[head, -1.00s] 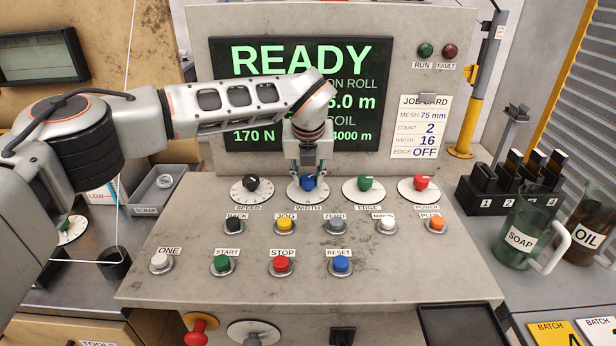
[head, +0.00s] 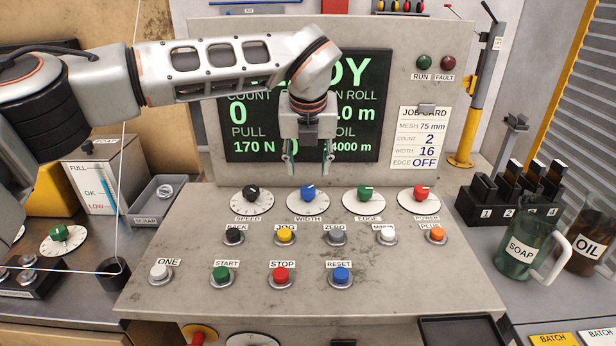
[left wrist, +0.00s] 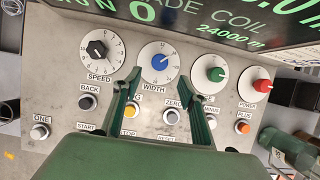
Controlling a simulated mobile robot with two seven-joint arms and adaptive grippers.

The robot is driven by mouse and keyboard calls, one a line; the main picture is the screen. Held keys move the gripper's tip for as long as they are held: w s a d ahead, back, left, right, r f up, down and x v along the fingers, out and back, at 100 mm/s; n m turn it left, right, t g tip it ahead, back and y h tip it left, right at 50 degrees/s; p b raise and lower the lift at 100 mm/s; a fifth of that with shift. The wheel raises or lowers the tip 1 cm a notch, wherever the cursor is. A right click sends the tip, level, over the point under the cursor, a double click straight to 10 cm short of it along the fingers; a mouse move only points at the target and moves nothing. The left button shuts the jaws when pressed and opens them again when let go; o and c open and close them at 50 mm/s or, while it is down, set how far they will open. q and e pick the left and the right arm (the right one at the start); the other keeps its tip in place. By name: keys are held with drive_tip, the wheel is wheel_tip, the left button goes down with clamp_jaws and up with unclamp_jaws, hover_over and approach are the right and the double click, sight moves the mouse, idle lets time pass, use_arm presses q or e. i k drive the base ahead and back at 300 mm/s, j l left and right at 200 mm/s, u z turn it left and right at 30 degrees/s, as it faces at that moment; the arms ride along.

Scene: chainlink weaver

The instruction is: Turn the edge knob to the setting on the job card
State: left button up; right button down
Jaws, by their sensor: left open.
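The green edge knob (head: 365,194) sits on a white dial on the sloped console, between the blue width knob (head: 308,193) and the red power knob (head: 421,193). In the left wrist view the edge knob (left wrist: 215,74) is at the right of the width knob (left wrist: 160,62). The job card (head: 418,137) on the upright panel reads mesh 75 mm, count 2, width 16, edge OFF. My left gripper (head: 309,170) is open and empty, raised above the width knob. Its two fingers also show in the left wrist view (left wrist: 163,98). My right gripper is not seen.
The black speed knob (head: 251,194) is at the left of the row. Buttons, such as zero (head: 336,234) and reset (head: 341,275), stand below the dials. A screen (head: 350,145) is behind my left arm. The soap jug (head: 522,240) stands to the right of the console.

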sight(364, 192)
drive_tip(key=k, duration=1)
